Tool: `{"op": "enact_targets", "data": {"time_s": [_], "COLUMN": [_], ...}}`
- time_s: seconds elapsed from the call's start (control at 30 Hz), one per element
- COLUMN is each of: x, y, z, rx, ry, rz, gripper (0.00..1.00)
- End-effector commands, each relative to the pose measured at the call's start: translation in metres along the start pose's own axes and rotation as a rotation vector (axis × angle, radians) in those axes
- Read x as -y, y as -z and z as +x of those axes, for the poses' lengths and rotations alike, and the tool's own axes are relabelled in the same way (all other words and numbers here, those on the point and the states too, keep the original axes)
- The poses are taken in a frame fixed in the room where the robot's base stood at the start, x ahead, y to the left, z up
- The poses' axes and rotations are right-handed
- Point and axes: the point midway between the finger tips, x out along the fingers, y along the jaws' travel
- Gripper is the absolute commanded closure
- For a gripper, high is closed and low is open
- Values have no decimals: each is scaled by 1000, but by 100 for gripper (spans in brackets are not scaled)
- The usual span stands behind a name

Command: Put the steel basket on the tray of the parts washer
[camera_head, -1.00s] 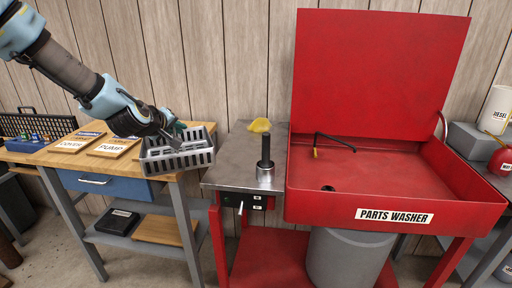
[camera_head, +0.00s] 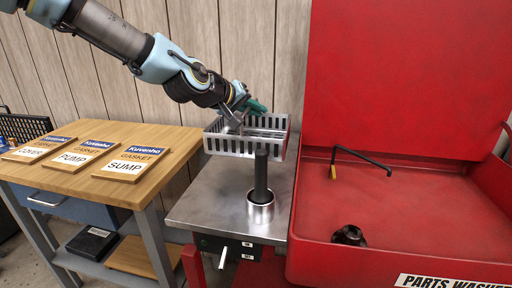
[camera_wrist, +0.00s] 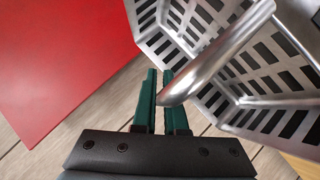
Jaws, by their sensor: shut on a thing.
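The steel basket (camera_head: 216,144) is a grey slotted open box in the head view, above the steel-topped stand and left of the parts washer. My gripper (camera_head: 240,118) is at its far left part. In the wrist view, the green fingers of my gripper (camera_wrist: 165,95) are shut on the basket's bent tube handle (camera_wrist: 215,55); the slotted basket (camera_wrist: 265,85) shows beyond it at right. The red parts washer (camera_head: 400,80) stands at right with its lid up. Its red tray (camera_head: 420,215) holds a small dark round thing (camera_head: 348,236) near the front left.
A black spout (camera_head: 360,156) with a yellow tip bends over the tray. Gasket packs (camera_head: 133,163) lie on the wooden bench at left.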

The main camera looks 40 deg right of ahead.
Motion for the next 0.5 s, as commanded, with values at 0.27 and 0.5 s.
{"op": "enact_targets", "data": {"time_s": [0.27,0.5], "x": [23,42], "y": [-19,-36], "z": [17,30], "rx": [0,2], "ry": [-1,-1], "rz": [-1,-3], "gripper": [100,100]}}
